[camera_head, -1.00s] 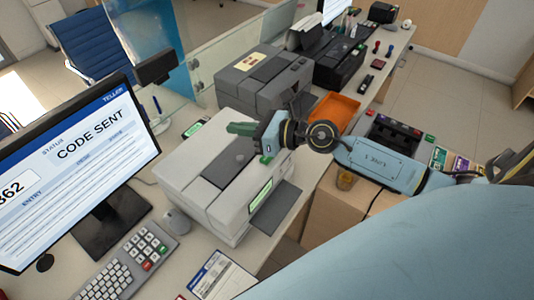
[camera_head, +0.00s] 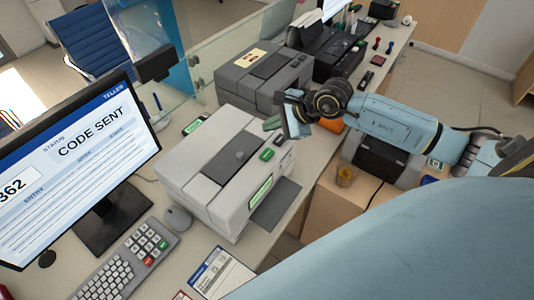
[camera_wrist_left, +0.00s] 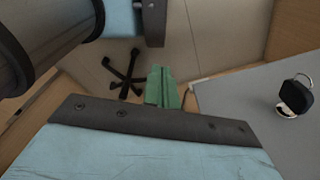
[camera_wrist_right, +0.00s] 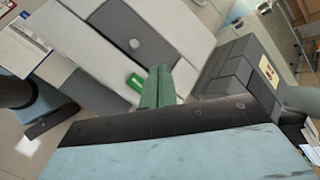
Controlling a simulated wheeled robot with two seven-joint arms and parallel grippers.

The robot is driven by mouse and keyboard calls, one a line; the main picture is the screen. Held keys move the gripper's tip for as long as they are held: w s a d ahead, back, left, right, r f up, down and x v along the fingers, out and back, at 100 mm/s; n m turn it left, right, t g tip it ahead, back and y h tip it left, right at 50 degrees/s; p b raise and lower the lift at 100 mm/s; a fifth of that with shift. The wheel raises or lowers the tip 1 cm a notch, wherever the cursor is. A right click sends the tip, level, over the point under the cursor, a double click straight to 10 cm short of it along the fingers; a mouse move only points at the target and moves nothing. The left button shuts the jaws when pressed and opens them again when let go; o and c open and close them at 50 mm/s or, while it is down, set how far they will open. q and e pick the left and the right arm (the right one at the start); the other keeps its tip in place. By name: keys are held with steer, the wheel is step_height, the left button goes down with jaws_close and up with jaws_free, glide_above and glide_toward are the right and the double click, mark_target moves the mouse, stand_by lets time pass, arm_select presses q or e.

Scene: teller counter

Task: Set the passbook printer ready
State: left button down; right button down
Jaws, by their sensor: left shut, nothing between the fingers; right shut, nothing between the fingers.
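The light grey printer (camera_head: 215,165) stands on the counter right of the monitor (camera_head: 85,165). Its top carries a green button (camera_head: 267,154), and its front has a lit green display (camera_head: 260,190) above a dark flat tray (camera_head: 275,205). The monitor reads "CODE SENT". My right gripper (camera_head: 272,122) is shut and empty, above the printer's far right corner. In the right wrist view its green fingers (camera_wrist_right: 157,88) appear beside the green button (camera_wrist_right: 136,82); contact cannot be told. My left gripper (camera_wrist_left: 162,88) is shut and empty, away from the printer.
A darker grey machine (camera_head: 262,78) stands behind the printer, before a glass screen. A black chair base (camera_wrist_left: 127,75) is on the floor.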

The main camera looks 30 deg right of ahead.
steer(key=b, duration=0.5)
glide_above(271, 155)
step_height(271, 155, down, 7)
steer(key=shift+f, duration=0.6)
steer(key=shift+b, duration=0.35)
stand_by(0.9)
steer(key=shift+f+b, duration=0.4)
steer(key=shift+f+b, duration=0.45)
steer(key=shift+f, duration=0.05)
stand_by(0.5)
steer(key=shift+r, duration=0.1)
steer(key=shift+r+p, duration=0.6)
steer(key=shift+r, duration=0.25)
steer(key=shift+r, duration=0.1)
